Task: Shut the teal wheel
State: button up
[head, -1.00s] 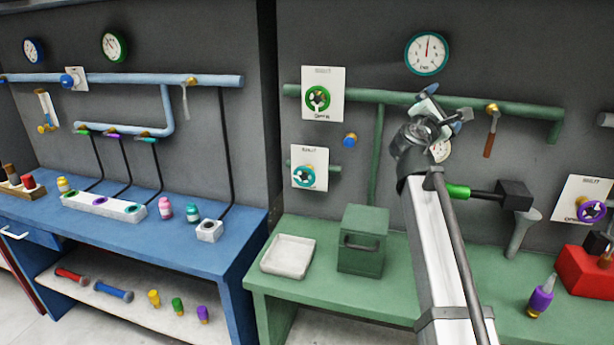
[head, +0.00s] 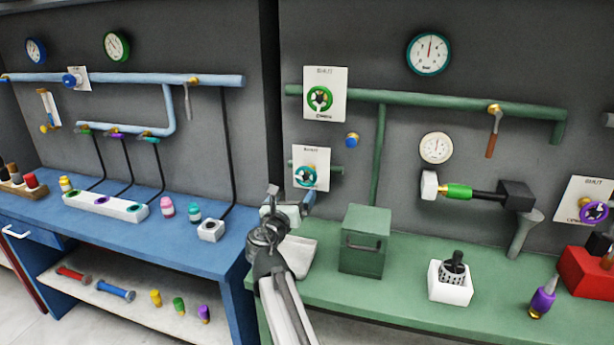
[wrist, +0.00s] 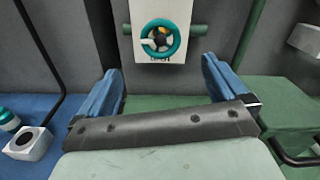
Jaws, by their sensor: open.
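The teal wheel (head: 306,176) is a small ring handle on a white plate (head: 323,157) fixed to a short green pipe on the grey wall. It also shows at the top middle of the wrist view (wrist: 160,40), face on. My gripper (head: 292,199) is just below and in front of the wheel, apart from it. In the wrist view its two blue fingers (wrist: 157,80) stand wide apart with nothing between them, and the wheel lies beyond and above, roughly centred. The lettering on the plate is too small to read surely.
A green wheel (head: 320,99) on another plate is above. A white tray (head: 300,257) and a green box (head: 365,240) stand on the green bench below. A blue knob (head: 352,140) is to the right. The blue bench (head: 190,240) lies left.

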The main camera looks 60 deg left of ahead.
aim_at(305, 178)
jog(key=x, duration=1.3)
jog(key=shift+w+a, duration=0.2)
jog(key=shift+w, duration=0.05)
jog(key=shift+c, duration=0.3)
jog(key=c, duration=0.9)
jog(key=shift+c, duration=0.2)
